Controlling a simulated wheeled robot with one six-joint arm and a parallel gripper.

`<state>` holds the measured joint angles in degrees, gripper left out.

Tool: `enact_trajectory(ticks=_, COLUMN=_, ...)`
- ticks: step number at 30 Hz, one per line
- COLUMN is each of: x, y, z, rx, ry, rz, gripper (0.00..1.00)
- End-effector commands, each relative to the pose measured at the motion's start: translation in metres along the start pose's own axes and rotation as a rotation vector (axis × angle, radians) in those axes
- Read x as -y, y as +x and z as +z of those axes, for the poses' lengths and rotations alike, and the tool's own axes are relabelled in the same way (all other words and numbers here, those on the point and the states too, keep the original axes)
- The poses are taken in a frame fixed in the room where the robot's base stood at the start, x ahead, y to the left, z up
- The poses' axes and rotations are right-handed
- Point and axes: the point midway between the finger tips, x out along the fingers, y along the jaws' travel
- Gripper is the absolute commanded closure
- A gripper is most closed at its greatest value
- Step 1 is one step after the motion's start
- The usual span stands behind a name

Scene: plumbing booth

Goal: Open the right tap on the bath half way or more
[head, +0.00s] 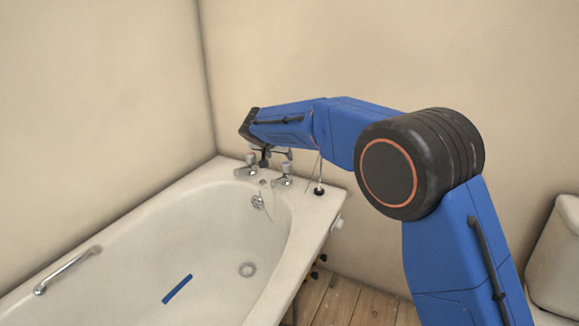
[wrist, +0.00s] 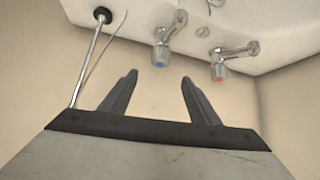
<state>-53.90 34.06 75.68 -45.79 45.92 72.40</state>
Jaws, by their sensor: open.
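The right tap (head: 284,176) is a chrome tap on the bath's far rim in the head view. In the wrist view the same tap (wrist: 162,50) shows a blue mark on its handle. The left tap (head: 247,166) stands beside it; it has a red mark in the wrist view (wrist: 221,66). My gripper (wrist: 159,77) is open and empty. The right tap's handle appears just beyond the gap between the fingertips, apart from them. In the head view my gripper (head: 272,155) hangs above and between the taps. How far the tap is turned, I cannot tell.
A thin rod with a black base (head: 319,191) stands on the rim right of the taps, and at left in the wrist view (wrist: 102,15). The white bath (head: 135,245) has a chrome grab handle (head: 68,270) and a blue strip (head: 177,289). The wall is close behind.

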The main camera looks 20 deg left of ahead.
Motion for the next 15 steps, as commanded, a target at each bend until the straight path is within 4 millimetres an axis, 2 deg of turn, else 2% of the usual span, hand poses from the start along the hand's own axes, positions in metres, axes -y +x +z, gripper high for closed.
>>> enact_trajectory(ticks=1, x=-0.001, y=0.011, z=0.001, rx=0.002, ry=0.0, rz=0.003, gripper=0.44)
enact_trajectory(ticks=15, x=-0.001, y=0.094, z=0.001, rx=0.002, ry=0.0, rz=0.002, gripper=0.44)
